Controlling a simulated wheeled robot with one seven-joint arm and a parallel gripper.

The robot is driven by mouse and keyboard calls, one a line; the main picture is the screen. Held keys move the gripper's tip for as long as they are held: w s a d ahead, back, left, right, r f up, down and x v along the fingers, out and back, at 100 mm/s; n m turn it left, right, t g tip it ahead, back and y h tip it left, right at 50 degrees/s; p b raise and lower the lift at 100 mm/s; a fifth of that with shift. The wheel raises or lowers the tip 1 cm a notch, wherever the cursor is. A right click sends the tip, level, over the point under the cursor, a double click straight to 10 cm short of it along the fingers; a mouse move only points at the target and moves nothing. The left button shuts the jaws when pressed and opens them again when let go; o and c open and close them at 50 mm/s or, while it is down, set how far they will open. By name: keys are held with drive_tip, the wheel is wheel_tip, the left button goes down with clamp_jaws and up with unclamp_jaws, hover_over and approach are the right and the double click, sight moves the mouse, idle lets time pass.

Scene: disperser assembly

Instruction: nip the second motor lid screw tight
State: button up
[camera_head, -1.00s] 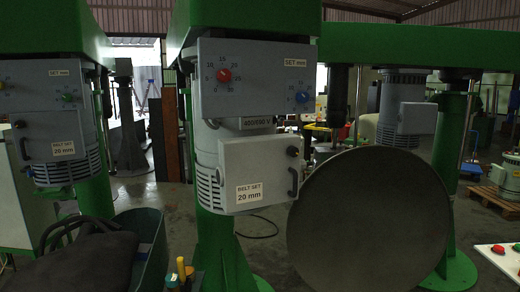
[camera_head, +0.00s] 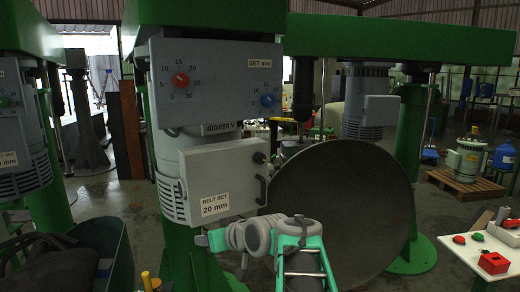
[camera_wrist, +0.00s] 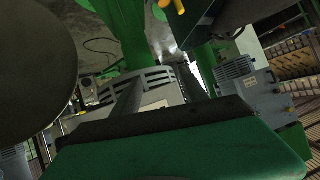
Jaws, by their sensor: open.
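The grey motor lid (camera_head: 223,165) with the "BELT SET 20 mm" label is closed on the front of the motor housing (camera_head: 168,185). A dark knob-like fastener (camera_head: 259,158) shows at its upper right, above a black handle. I cannot tell which fastener is the second lid screw. My gripper (camera_head: 202,240) is below the lid, apart from it in the picture. In the wrist view my gripper (camera_wrist: 158,88) has its two dark fingers spread with nothing seen between them. The motor housing (camera_wrist: 155,75) and part of the lid show beyond the fingers, partly hidden by them.
A large grey disc (camera_head: 345,205) stands right of the motor. A control panel (camera_head: 218,75) with red and blue knobs is above the lid. A green tub (camera_head: 122,262) is at lower left. A white table (camera_head: 470,248) with a red box is at right.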

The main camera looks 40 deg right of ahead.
drive_tip(key=s+d+r+t+h, duration=0.1)
drive_tip(key=d+r+t, duration=0.2)
drive_tip(key=d+r, duration=0.5)
drive_tip(key=m+t+h+p, duration=0.2)
drive_tip(key=t, duration=0.1)
approach(262, 158)
drive_tip(key=w, duration=0.1)
drive_tip(key=w+p, duration=0.1)
drive_tip(key=w, duration=0.1)
drive_tip(key=w+d+p, duration=0.1)
drive_tip(key=w, duration=0.2)
drive_tip(key=w+p, duration=0.1)
drive_tip(key=w, duration=0.2)
drive_tip(key=shift+d, duration=0.2)
drive_tip(key=shift+s, duration=0.1)
drive_tip(key=shift+c, duration=0.3)
clamp_jaws()
